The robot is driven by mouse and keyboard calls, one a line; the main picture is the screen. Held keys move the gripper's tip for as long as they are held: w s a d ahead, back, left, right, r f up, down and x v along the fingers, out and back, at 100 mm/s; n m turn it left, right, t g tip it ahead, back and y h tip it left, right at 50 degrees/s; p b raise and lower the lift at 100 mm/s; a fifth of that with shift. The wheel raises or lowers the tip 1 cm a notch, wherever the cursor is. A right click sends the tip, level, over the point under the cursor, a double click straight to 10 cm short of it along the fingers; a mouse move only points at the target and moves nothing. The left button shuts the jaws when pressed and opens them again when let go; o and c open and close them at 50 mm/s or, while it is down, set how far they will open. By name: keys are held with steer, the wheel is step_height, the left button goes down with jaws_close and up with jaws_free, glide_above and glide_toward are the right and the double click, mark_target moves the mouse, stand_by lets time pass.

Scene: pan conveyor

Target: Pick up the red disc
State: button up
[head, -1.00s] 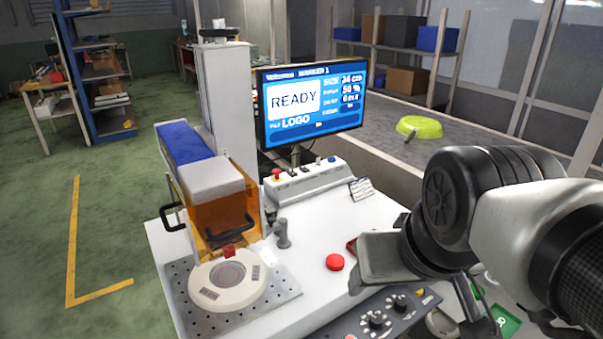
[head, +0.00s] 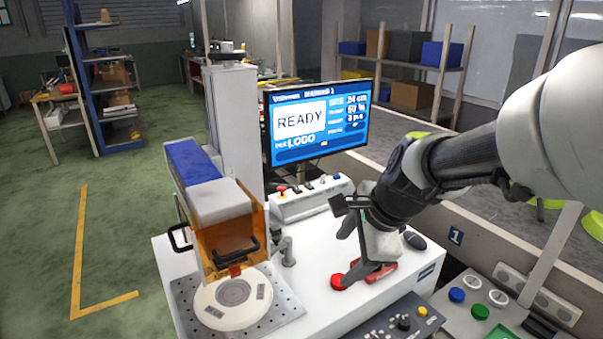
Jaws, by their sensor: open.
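The red disc (head: 338,283) lies flat on the white bench top (head: 318,262), right of the round cream plate (head: 232,301). My gripper (head: 349,257) is over the bench at the disc, its jaws open. One dark finger reaches down to the right edge of the disc and hides a little of it. The other finger stands higher, above and behind the disc. Nothing is held between the fingers. I cannot tell whether the near finger touches the disc.
Another red item (head: 385,272) lies right of the disc, partly behind my finger. A black mouse (head: 414,240) lies to the right. The orange-shielded marker machine (head: 222,231) stands left, a control panel (head: 405,326) in front, and the monitor (head: 318,120) behind.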

steer(key=w+d+f+m, duration=0.1)
steer(key=w+f+m, duration=0.4)
steer(key=f, duration=0.2)
steer(key=w+d+f+m+h+b, duration=0.1)
steer(key=w+f+m, duration=0.4)
steer(key=f+m, duration=0.1)
steer(key=w+d+f+m+h+b, duration=0.1)
steer(key=w+f+m, duration=0.5)
steer(key=f, duration=0.3)
steer(key=shift+d, duration=0.2)
steer(key=shift+w+b+x, duration=0.2)
steer(key=shift+b+x, duration=0.25)
steer(key=shift+x, duration=1)
steer(key=shift+w+b+x, duration=0.2)
steer(key=shift+b+x, duration=0.25)
steer(key=shift+x, duration=1.05)
steer(key=shift+d+r, duration=0.1)
steer(key=shift+r, duration=0.1)
steer(key=shift+c, duration=0.2)
steer(key=c, duration=1.2)
steer(key=shift+o, duration=0.2)
steer(key=shift+r, duration=0.1)
